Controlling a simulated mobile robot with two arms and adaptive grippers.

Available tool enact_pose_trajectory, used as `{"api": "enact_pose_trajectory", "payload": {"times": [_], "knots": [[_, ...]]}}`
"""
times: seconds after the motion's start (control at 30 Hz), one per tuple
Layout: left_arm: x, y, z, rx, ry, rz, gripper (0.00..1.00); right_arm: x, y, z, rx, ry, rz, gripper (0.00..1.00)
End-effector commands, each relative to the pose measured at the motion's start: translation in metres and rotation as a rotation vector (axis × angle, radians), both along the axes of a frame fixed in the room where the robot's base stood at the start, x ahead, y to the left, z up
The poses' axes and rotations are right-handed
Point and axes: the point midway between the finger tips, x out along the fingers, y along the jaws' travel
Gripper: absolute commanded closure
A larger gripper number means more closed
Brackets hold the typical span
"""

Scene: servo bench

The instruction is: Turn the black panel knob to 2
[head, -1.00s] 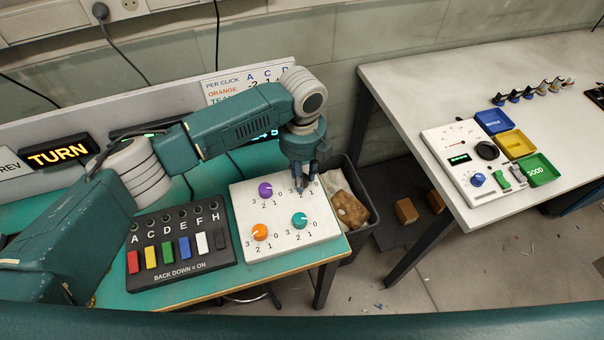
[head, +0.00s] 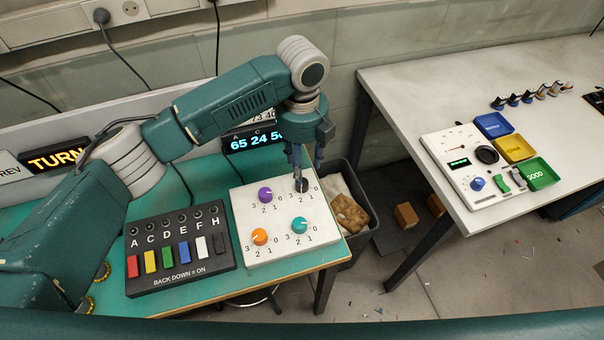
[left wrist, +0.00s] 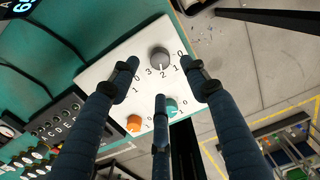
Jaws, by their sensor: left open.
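The black knob (head: 302,186) sits at the back right of the white panel (head: 262,204), with printed numbers 3, 2, 1, 0 around it. My left gripper (head: 304,167) is open just above it, fingers pointing down, and partly covers it. In the left wrist view the knob (left wrist: 160,58) looks dark grey and stands beyond the spread fingers (left wrist: 159,75), which appear apart from it. I cannot tell which number its pointer faces. The purple knob (head: 265,195), orange knob (head: 260,236) and teal knob (head: 299,226) share the panel. My right gripper is not in view.
A switch box (head: 180,248) with coloured switches stands left of the panel. A lit number display (head: 255,141) is behind it. A bin (head: 365,225) with brown contents is off the table's right edge. A second table (head: 420,90) holds trays and a meter box.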

Motion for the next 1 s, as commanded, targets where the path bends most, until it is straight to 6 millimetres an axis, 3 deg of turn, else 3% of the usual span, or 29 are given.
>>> {"api": "enact_pose_trajectory", "payload": {"times": [0.1, 0.3, 1.0], "knots": [[0.001, -0.001, 0.025, -0.001, -0.003, -0.002, 0.54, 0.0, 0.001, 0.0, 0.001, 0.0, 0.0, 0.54], [0.0, -0.001, 0.048, 0.0, -0.002, -0.001, 0.54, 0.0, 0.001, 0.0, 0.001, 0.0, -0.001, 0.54], [0.0, 0.0, 0.052, 0.0, 0.0, -0.001, 0.54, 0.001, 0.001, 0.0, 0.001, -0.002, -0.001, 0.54]]}}
